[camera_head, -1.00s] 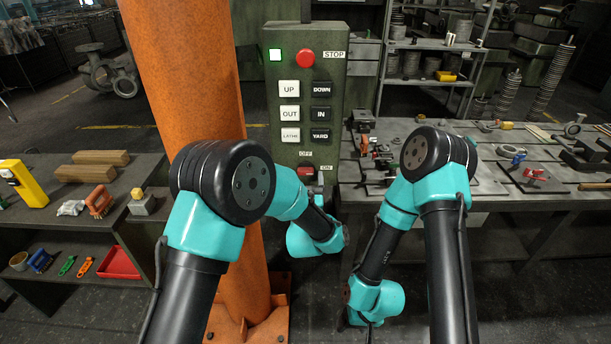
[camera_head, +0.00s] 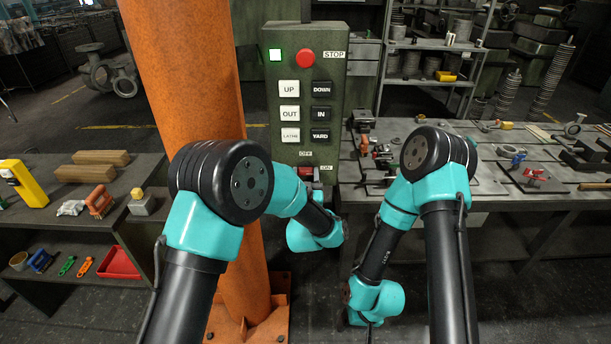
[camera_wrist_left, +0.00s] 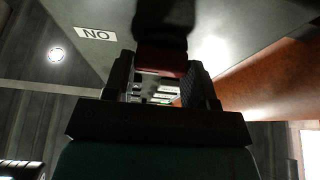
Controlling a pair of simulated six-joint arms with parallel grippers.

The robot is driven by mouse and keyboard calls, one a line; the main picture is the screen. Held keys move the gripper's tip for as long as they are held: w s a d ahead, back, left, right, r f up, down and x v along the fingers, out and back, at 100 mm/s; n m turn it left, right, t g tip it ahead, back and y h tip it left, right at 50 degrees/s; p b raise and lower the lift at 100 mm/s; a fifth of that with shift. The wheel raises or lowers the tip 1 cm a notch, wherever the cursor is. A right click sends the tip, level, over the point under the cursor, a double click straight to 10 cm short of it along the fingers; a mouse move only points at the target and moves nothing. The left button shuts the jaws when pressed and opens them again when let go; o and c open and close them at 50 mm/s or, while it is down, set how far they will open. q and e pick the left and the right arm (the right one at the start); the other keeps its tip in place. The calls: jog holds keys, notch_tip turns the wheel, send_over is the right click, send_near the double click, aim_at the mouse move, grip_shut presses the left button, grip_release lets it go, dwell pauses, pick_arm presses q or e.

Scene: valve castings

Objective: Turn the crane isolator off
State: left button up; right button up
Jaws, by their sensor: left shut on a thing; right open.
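The crane isolator's red handle (camera_head: 305,171) sits at the foot of the grey-green pendant box (camera_head: 272,110), with an OFF label above it and an ON label to its right. My left gripper (camera_head: 311,181) is at the handle, partly hidden by my own arm. In the left wrist view the red handle (camera_wrist_left: 163,64) lies between the two dark fingers of my left gripper (camera_wrist_left: 162,80), which is shut on it. The ON label (camera_wrist_left: 96,34) is beside it. The handle's exact angle is hard to tell. My right arm hangs at lower centre; its fingers are not visible.
A metal workbench (camera_head: 480,170) with castings is on the right, a dark shelf (camera_head: 60,215) on the left.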

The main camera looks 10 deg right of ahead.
pick_arm(q)
jog(key=shift+n+y, duration=0.4)
jog(key=shift+n, duration=0.2)
jog(key=n+y, duration=0.1)
jog(key=n, duration=0.1)
jog(key=n+y, duration=0.1)
jog(key=n, duration=0.2)
jog(key=shift+y, duration=0.3)
jog(key=n+y, duration=0.1)
jog(key=n, duration=0.2)
jog(key=n+y, duration=0.1)
jog(key=n, duration=0.2)
jog(key=shift+g+y, duration=0.4)
jog(key=n, duration=0.2)
jog(key=n+g+y, duration=0.1)
jog(key=n, duration=0.2)
jog(key=shift+n+g+y, duration=0.3)
jog(key=n+g, duration=0.1)
jog(key=n, duration=0.3)
jog(key=shift+n+g, duration=0.4)
jog(key=o, duration=0.9)
jog(key=shift+o, duration=0.2)
